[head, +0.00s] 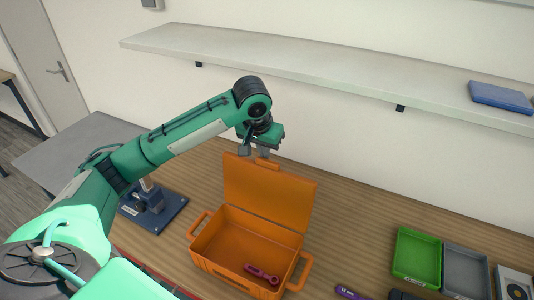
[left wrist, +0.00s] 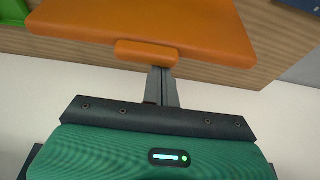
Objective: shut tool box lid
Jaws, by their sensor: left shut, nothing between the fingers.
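An orange tool box (head: 226,270) stands on the wooden bench with its lid (head: 265,192) raised about upright at the back. A dark red tool (head: 261,274) lies inside the box. My left gripper (head: 262,155) is shut and empty, at the top edge of the lid beside its orange tab. In the left wrist view the shut fingers (left wrist: 161,88) reach to the tab (left wrist: 147,53) on the lid (left wrist: 150,22); whether they touch it I cannot tell. My right gripper is in neither view.
A blue stand (head: 152,207) is left of the box. A green tray (head: 416,256) and a grey tray (head: 466,270) are to the right, with a purple object (head: 347,292) nearer the box. A wall shelf (head: 330,72) with a blue case (head: 501,97) hangs above.

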